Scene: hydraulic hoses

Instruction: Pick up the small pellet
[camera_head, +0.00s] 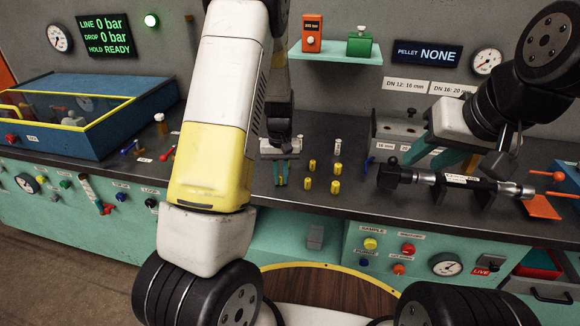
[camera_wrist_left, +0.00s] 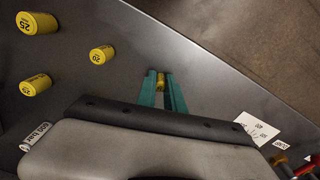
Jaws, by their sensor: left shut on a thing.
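My left gripper (camera_head: 281,172) reaches down to the dark bench top, its teal fingers shut on a small yellow pellet. In the left wrist view the pellet (camera_wrist_left: 161,80) sits between the teal fingertips (camera_wrist_left: 162,84). I cannot tell whether it is clear of the bench. Several other yellow pellets stand on the bench to the right, such as this one (camera_head: 335,188); the left wrist view shows a larger one (camera_wrist_left: 38,22). My right gripper (camera_head: 433,153) hangs near the black-and-silver hose tool, its teal fingers apart, with nothing seen between them.
The black-and-silver tool (camera_head: 455,182) lies across supports at the right. A blue glass-topped box (camera_head: 95,112) stands at the left. A teal shelf (camera_head: 335,54) carries an orange and a green device. The pellet display (camera_head: 427,54) reads NONE. Small labels lie on the bench.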

